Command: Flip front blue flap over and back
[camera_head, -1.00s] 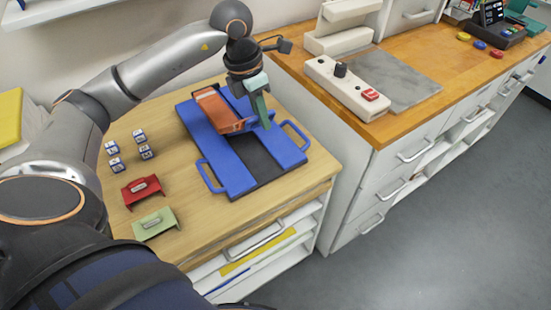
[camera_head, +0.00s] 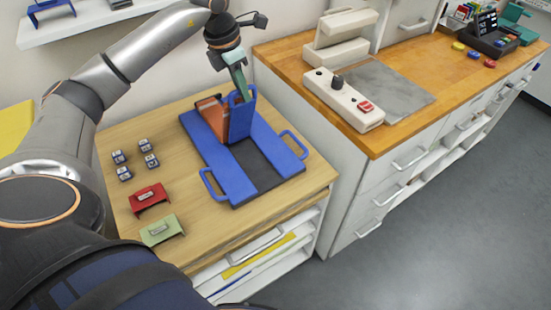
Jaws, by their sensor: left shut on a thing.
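A blue folding board (camera_head: 232,184) with a dark grey middle strip lies on the wooden table. Its blue flap (camera_head: 239,122) stands roughly upright near the board's middle, with its loop handle at the top. My left gripper (camera_head: 243,92) is above the board, shut on the flap's handle; the exact contact is small in the picture. An orange-brown panel (camera_head: 210,108) stands tilted just left of and behind the blue flap, partly hidden by it. My right gripper is not in view.
Several small white-and-blue cubes (camera_head: 149,160), a red holder (camera_head: 149,197) and a green holder (camera_head: 161,229) stand left of the board on the wooden table (camera_head: 203,239). A white press (camera_head: 345,100) stands on the counter at right.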

